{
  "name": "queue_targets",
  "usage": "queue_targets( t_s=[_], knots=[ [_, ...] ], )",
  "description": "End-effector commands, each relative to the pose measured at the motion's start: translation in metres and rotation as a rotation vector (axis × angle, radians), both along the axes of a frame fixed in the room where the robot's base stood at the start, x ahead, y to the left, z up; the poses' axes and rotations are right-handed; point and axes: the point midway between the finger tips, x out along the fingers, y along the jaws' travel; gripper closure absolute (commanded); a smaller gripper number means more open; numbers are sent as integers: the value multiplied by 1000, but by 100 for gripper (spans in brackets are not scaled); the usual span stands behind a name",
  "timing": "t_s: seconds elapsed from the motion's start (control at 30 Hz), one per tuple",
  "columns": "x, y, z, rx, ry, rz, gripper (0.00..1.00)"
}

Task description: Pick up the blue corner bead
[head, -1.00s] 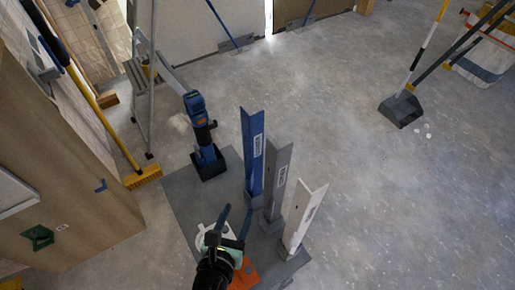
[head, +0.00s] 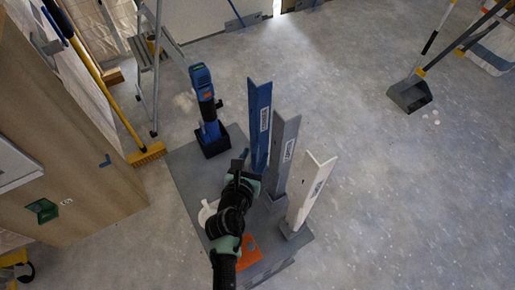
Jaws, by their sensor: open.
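The blue corner bead (head: 260,118) is a tall, upright angle profile with a white label. It stands on the grey mat, leftmost of a row of three beads. My gripper (head: 243,166) is open, just left of the lower part of the blue bead and close to it. I cannot tell whether they touch. The foot of the blue bead is partly hidden behind my gripper.
A grey bead (head: 283,150) and a white bead (head: 312,188) stand to the right on the grey mat (head: 188,165). A blue and black tool (head: 204,97) stands behind at left. A broom (head: 148,154) and wooden panel are further left.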

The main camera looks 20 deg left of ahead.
Motion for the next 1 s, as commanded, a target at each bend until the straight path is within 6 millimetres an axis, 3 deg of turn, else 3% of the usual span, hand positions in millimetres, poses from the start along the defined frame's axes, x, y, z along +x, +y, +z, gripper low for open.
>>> queue_targets(
  t_s=[0.27,0.57,1.0],
  knots=[
    [4,0,-1,1,0,0,48],
    [3,0,-1,1,0,0,100],
    [3,0,-1,0,0,0,100]
  ],
)
